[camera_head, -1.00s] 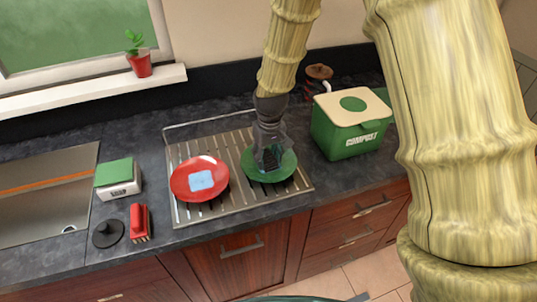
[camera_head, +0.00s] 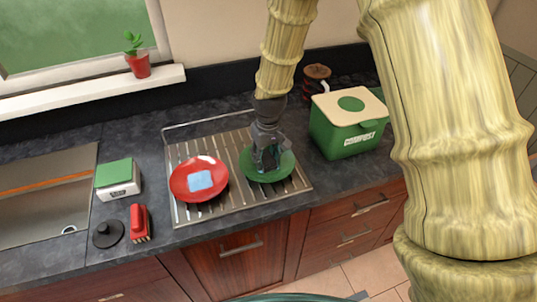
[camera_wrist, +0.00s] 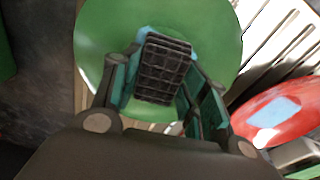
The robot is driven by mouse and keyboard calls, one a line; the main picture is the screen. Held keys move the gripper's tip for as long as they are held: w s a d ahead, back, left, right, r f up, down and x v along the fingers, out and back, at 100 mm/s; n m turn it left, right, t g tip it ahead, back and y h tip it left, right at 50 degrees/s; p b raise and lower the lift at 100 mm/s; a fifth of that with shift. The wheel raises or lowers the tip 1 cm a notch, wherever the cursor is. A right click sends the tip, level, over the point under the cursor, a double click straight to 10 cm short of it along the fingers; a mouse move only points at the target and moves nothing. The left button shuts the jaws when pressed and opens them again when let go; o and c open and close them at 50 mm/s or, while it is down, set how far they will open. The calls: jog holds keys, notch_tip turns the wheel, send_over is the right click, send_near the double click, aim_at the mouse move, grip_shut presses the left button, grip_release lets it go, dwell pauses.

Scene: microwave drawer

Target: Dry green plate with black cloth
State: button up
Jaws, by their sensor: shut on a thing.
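The green plate (camera_head: 281,168) sits at the right side of the metal drying rack. It also fills the upper middle of the wrist view (camera_wrist: 105,35). My gripper (camera_head: 266,164) points down over this plate. In the wrist view its fingers (camera_wrist: 166,65) are closed around a dark, grid-patterned piece, the black cloth (camera_wrist: 165,75). The cloth lies over the plate's middle; whether it touches the surface I cannot tell. The fingers hide part of the plate and most of the cloth in the head view.
A red plate (camera_head: 184,187) with a light blue cloth (camera_head: 200,180) lies left on the rack (camera_head: 235,203). A green compost bin (camera_head: 345,141) stands close at right. A sink (camera_head: 40,212), scale (camera_head: 117,190), red brush (camera_head: 139,222) and black stopper (camera_head: 107,234) are at left.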

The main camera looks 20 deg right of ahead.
jog(key=shift+d, duration=0.15)
jog(key=shift+d, duration=0.7)
jog(key=shift+a, duration=0.1)
jog(key=shift+a+p, duration=0.4)
jog(key=shift+a, duration=0.35)
jog(key=shift+w+d+r+p, duration=0.1)
jog(key=shift+d+p, duration=0.2)
jog(key=shift+d, duration=0.55)
jog(key=shift+a, duration=0.15)
